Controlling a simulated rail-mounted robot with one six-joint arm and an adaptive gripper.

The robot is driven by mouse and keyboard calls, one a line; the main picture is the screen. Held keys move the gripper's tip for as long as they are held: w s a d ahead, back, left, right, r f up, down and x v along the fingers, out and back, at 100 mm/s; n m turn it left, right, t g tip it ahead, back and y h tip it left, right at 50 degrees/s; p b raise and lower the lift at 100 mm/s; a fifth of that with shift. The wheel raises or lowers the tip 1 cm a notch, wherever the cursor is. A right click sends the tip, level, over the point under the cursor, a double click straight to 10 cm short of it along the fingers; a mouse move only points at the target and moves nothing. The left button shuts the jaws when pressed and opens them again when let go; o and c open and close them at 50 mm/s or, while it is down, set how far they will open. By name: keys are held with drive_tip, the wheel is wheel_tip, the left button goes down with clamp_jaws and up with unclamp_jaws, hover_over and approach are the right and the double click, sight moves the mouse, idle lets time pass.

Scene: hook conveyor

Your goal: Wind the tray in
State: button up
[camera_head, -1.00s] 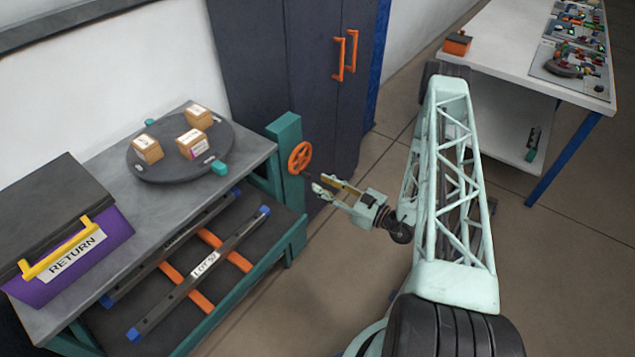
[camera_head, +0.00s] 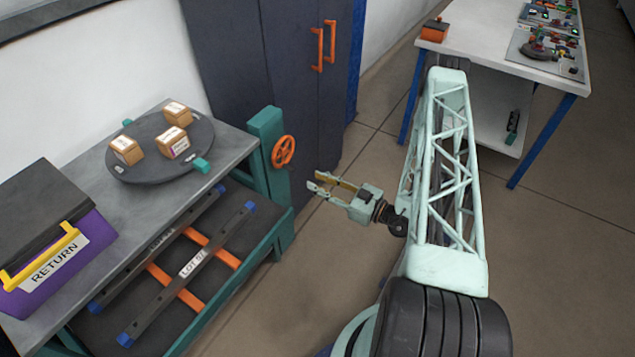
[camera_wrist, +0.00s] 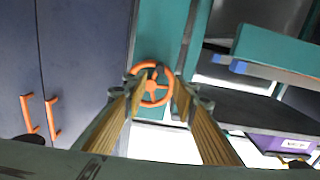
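An orange handwheel (camera_head: 284,151) is mounted on a teal post (camera_head: 266,125) at the right end of the bench. In the wrist view the handwheel (camera_wrist: 153,84) shows between and beyond my fingers. My gripper (camera_head: 316,181) is open and empty, to the right of the handwheel and apart from it. In the wrist view its two fingers (camera_wrist: 158,85) are spread. Below the bench top lies a dark tray-like surface (camera_head: 95,330) with two dark blue-ended bars and orange cross strips. The front bar (camera_head: 215,250) is labelled "LOT 57". I cannot tell how far this surface extends.
A round dark turntable (camera_head: 150,173) with three small boxes sits on the bench. A purple "RETURN" box (camera_head: 80,255) stands at left. A dark cabinet (camera_head: 270,50) with orange handles is behind the wheel. A white table (camera_head: 480,40) is back right. Floor around my arm is clear.

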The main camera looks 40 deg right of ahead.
sight(294, 171)
drive_tip(key=shift+s+d+f+n+b, duration=0.15)
drive_tip(key=shift+s+n+b, duration=0.3)
drive_tip(key=shift+n, duration=0.75)
drive_tip(key=shift+s+d+r+n+b, duration=0.1)
drive_tip(key=shift+s+d+n+b, duration=0.1)
drive_tip(key=shift+n+b, duration=0.75)
drive_tip(key=shift+s+d+f+n+b, duration=0.1)
drive_tip(key=shift+s+n+b, duration=0.2)
drive_tip(key=shift+n, duration=1.15)
drive_tip(key=shift+w+a, duration=0.1)
drive_tip(key=shift+w, duration=0.05)
drive_tip(key=shift+b+x, duration=0.9)
drive_tip(key=shift+x, duration=5.8)
clamp_jaws()
